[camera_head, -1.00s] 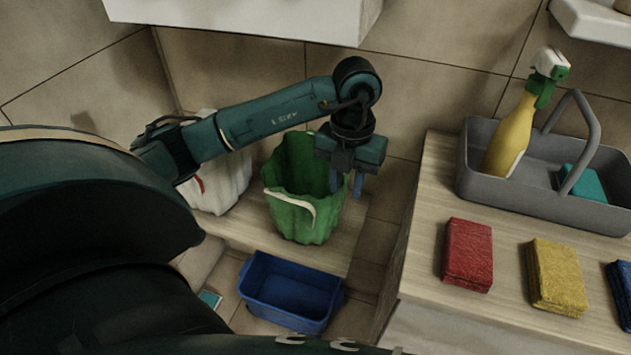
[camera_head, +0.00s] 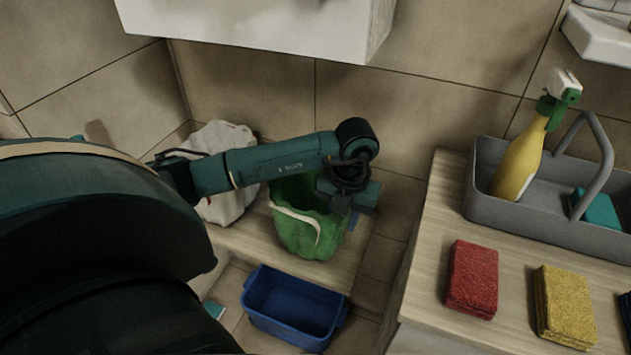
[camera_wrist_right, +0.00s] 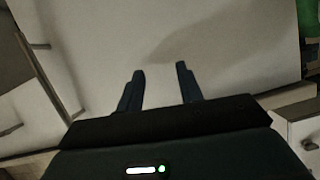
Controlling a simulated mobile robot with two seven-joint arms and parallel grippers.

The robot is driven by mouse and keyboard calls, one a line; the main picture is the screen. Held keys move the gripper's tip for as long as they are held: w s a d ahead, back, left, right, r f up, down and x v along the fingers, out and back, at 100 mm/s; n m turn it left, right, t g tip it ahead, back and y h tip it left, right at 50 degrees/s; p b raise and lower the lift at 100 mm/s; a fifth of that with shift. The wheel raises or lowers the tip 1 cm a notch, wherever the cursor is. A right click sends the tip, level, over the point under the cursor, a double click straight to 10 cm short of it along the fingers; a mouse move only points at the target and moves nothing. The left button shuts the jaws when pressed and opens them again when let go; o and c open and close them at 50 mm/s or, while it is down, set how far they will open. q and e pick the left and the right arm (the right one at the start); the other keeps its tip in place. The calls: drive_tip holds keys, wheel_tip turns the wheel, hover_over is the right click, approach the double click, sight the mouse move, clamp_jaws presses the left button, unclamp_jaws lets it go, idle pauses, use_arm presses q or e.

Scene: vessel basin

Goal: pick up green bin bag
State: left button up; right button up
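The green bin bag (camera_head: 309,238) stands open on a low wooden shelf in the head view, with a pale drawstring along its front rim. My left gripper (camera_head: 343,212) is at the bag's right rim, pointing down. One finger shows just outside the bag's right side; the other is hidden by the bag and the gripper body, so I cannot tell whether it grips the rim. My right gripper (camera_wrist_right: 161,84) shows in the right wrist view with its two fingers apart and nothing between them, in front of a pale panel.
A white bag (camera_head: 226,150) stands left of the green bag. A blue tub (camera_head: 292,309) sits below in front. On the right counter (camera_head: 422,265) are a red sponge stack (camera_head: 471,277), a yellow one (camera_head: 564,303) and a grey caddy (camera_head: 480,201) with a spray bottle (camera_head: 519,160). A white cabinet (camera_head: 250,28) hangs above.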

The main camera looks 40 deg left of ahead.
use_arm(q)
drive_tip(key=shift+f, duration=0.25)
idle(0.4)
drive_tip(key=shift+c, duration=0.6)
clamp_jaws()
